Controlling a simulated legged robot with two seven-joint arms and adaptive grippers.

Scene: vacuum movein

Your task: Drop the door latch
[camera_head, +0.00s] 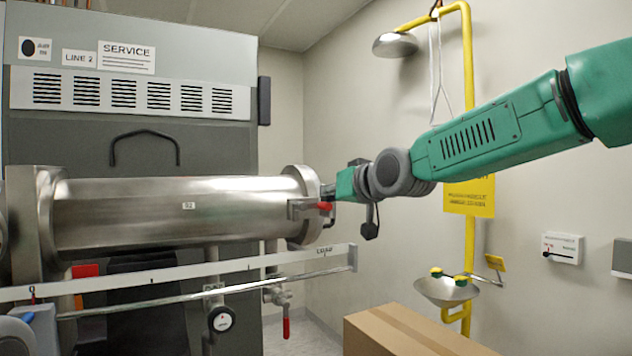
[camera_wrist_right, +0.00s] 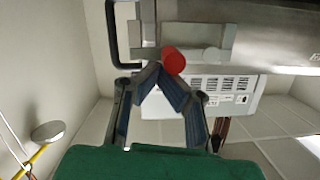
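The door latch (camera_head: 305,208) is a metal bracket with a red knob (camera_head: 324,206), at the right end of a horizontal steel cylinder (camera_head: 180,215). My right gripper (camera_head: 338,190) is beside this end, at the latch; its fingers are small and partly hidden in the head view. In the right wrist view, my right gripper's fingers (camera_wrist_right: 160,70) slant together and their tips meet. The red knob (camera_wrist_right: 173,60) shows right at the tips, overlapping the right-hand one. I cannot see it clamped between them. My left gripper is not in view.
A grey service cabinet (camera_head: 200,65) stands behind the cylinder. A white rail (camera_head: 200,270) runs below it. A cardboard box (camera_head: 410,335) is at the bottom right. A yellow shower pipe (camera_head: 468,60) and an eyewash bowl (camera_head: 447,290) are by the right wall.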

